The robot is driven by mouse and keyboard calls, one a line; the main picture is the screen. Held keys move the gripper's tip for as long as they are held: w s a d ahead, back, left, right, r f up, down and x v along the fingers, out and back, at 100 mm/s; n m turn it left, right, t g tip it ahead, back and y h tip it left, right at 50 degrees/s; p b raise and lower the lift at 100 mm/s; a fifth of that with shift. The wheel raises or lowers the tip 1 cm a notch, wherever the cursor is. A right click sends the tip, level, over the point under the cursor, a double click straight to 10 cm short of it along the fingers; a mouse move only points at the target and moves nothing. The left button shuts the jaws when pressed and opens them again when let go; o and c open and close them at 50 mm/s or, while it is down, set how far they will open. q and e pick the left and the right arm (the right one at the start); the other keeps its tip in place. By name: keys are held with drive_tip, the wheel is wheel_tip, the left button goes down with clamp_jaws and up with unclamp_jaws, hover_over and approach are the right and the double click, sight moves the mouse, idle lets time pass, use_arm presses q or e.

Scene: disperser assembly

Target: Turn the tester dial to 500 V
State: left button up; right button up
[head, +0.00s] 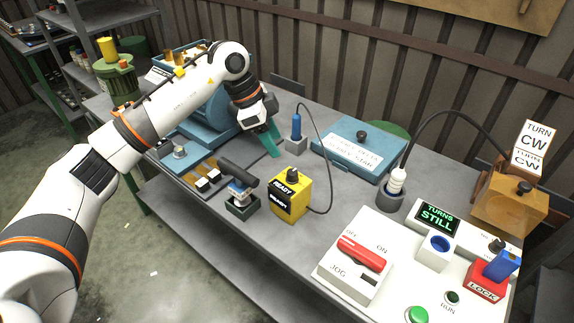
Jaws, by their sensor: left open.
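The tester is a yellow box (300,200) near the middle of the bench, with a black label and white lettering that appears to start with READY. Its dark dial (292,174) stands on the top; the dial's setting is too small to read. My left gripper (270,146) is open, behind and to the left of the tester, apart from the dial. Its teal fingers point down over the bench, and nothing shows between them. My right gripper is out of view.
A blue probe (296,126) stands in a grey holder behind the tester, its dark cable curving down to the tester's right side. A black-topped clamp-like piece (240,178) stands close left. A blue lidded box (350,153) and a white switch panel (348,285) lie right.

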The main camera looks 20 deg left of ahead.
sight(291, 171)
use_arm(q)
drive_tip(key=p+x, duration=0.2)
drive_tip(key=x, duration=0.7)
drive_tip(key=shift+f, duration=0.1)
drive_tip(key=shift+w+d+f, duration=0.1)
drive_tip(key=shift+d+f, duration=0.1)
drive_tip(key=shift+f, duration=0.45)
drive_tip(key=shift+c, duration=0.8)
drive_tip(key=c, duration=0.8)
